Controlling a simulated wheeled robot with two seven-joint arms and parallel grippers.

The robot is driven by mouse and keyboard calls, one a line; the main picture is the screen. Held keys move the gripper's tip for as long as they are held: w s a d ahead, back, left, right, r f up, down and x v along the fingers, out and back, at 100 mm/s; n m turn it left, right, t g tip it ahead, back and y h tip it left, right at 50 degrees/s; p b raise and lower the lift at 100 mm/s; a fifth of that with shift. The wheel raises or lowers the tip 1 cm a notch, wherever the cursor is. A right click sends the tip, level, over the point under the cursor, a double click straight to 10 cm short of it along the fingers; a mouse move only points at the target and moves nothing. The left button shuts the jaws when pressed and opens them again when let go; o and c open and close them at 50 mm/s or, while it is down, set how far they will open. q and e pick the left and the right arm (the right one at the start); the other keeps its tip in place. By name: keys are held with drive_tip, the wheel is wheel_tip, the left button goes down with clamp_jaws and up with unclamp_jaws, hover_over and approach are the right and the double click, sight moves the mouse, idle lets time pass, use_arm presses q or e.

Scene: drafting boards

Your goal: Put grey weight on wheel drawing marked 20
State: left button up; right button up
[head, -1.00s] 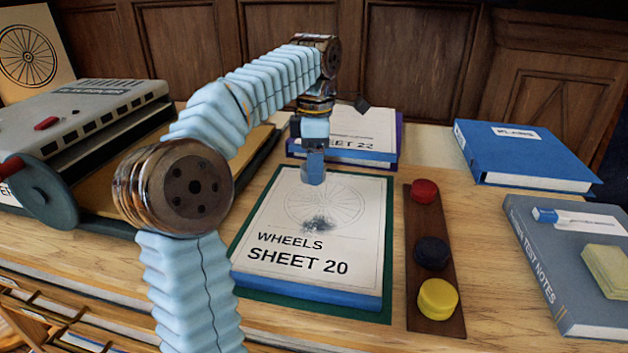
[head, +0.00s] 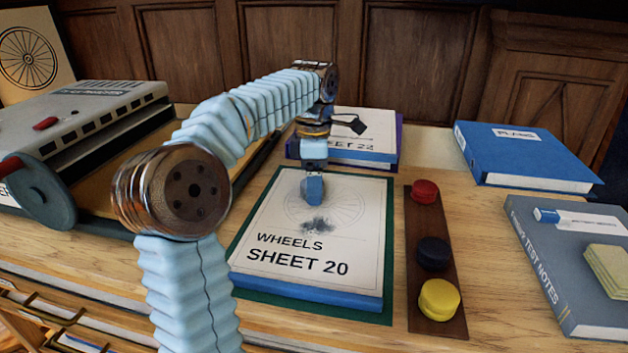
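The wheel drawing marked SHEET 20 (head: 362,240) lies face up on a blue pad over a green mat, with a dark grey smudge or shadow below the wheel's middle. My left gripper (head: 313,198) points down over the upper part of the drawn wheel, seen from behind. Its fingers are too small and too hidden to show whether they are open or shut. I cannot make out a grey weight; anything between the fingers is hidden. I cannot tell if the gripper touches the sheet. My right gripper is not in view.
A wooden strip (head: 450,215) at the right holds red (head: 424,190), black (head: 434,253) and yellow (head: 439,300) discs. SHEET 22 (head: 380,130) lies behind. A grey machine (head: 90,110) stands left; a blue binder (head: 520,160) and a grey notebook (head: 560,290) lie right.

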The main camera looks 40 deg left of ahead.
use_arm(q)
wheel_tip(320, 180, up, 12)
drive_tip(key=p, duration=0.4)
drive_tip(key=shift+r, duration=0.15)
